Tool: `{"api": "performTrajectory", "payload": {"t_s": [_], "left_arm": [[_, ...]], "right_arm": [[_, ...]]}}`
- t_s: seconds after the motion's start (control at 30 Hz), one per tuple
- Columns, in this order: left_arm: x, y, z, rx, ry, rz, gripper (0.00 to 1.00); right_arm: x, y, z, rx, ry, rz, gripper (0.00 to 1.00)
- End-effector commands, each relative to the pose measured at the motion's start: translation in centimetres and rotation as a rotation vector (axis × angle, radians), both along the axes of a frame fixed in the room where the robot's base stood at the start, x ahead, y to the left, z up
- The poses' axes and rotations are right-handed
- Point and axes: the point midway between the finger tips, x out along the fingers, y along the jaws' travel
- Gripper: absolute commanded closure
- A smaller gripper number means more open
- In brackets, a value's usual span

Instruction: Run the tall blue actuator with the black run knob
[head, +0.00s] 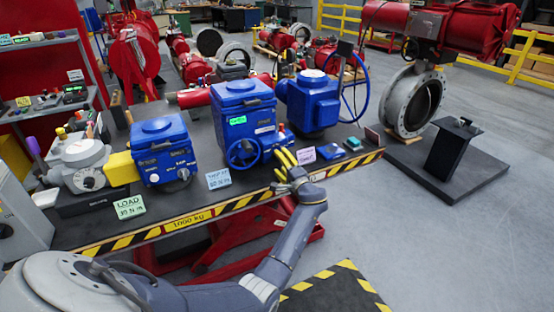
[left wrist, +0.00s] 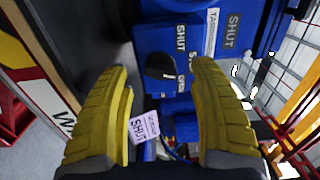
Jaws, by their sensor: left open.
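The tall blue actuator (head: 245,110) stands in the middle of the bench, with a small green-lit display and a blue handwheel (head: 242,153) on its front. In the left wrist view a black knob (left wrist: 160,67) sits on a blue box face marked SHUT, with other lettering partly hidden. My left gripper (head: 284,158) is at the bench's front edge, by the right side of this actuator. Its yellow fingers are open and empty. In the left wrist view the knob lies beyond and between the fingertips (left wrist: 162,66), apparently untouched. My right gripper is not in view.
A shorter blue actuator (head: 163,150) stands left, and another with a large handwheel (head: 312,98) right. A pale tag (head: 304,156) reading SHUT in the left wrist view lies beside the gripper.

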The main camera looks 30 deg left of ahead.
Motion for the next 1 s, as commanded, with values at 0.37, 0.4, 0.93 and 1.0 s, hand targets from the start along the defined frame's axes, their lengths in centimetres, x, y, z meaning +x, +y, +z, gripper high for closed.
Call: {"api": "performTrajectory", "payload": {"t_s": [0.37, 0.4, 0.93, 1.0], "left_arm": [[-3.3, -5.3, -0.1, -0.001, 0.001, 0.001, 0.38], [-3.5, -5.7, 0.0, 0.000, 0.000, 0.001, 0.38], [-4.5, -7.1, 0.0, 0.001, 0.000, 0.004, 0.38], [-4.5, -7.1, 0.0, 0.001, 0.000, 0.004, 0.38]], "right_arm": [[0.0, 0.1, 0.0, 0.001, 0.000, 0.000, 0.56], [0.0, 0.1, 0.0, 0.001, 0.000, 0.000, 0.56], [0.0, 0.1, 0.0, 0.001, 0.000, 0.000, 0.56], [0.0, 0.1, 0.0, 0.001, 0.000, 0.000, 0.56]]}}
